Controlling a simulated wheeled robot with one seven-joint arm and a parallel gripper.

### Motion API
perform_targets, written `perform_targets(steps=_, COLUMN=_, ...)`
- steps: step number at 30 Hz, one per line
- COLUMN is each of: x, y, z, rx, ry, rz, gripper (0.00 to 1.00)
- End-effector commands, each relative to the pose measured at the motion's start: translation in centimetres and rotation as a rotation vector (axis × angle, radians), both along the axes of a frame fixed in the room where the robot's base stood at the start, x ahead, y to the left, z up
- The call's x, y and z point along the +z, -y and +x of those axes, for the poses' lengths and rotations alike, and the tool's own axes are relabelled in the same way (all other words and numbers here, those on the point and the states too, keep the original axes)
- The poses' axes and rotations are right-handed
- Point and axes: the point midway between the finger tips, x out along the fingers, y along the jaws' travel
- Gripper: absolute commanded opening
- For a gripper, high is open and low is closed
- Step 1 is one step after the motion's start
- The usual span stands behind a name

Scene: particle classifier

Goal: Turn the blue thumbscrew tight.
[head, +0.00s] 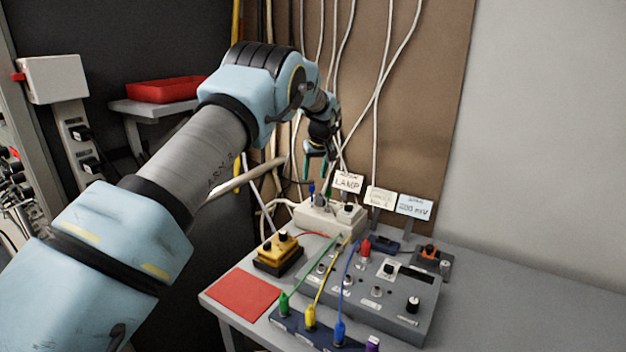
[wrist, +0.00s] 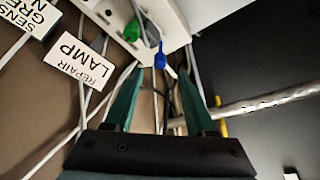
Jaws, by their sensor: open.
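The blue thumbscrew (head: 311,188) is a small upright blue piece at the left end of the white box (head: 328,219). In the wrist view the thumbscrew (wrist: 160,58) shows at the box's edge (wrist: 172,27), between and beyond my fingertips. My gripper (head: 319,177) is above the box, its green fingers pointing down. In the wrist view my gripper (wrist: 161,72) is open, with a clear gap between the fingers and nothing held. I cannot tell how far the tips are from the screw.
A green piece (wrist: 131,33) is close beside the screw. A "LAMP" sign (head: 348,183) stands just behind the box. White cables (head: 375,90) hang behind my gripper. A yellow-topped box (head: 281,247) and a grey panel with plugged leads (head: 398,308) are in front.

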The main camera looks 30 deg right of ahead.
Motion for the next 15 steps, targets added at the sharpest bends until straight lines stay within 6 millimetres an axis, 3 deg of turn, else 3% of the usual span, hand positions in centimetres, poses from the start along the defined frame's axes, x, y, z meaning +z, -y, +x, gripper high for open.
perform_targets(steps=6, x=-3.0, y=0.3, z=1.3, rx=-0.001, ry=-0.001, rz=0.001, gripper=0.56)
perform_targets(steps=15, x=-4.5, y=0.5, z=1.9, rx=-0.001, ry=0.000, rz=-0.001, gripper=0.56)
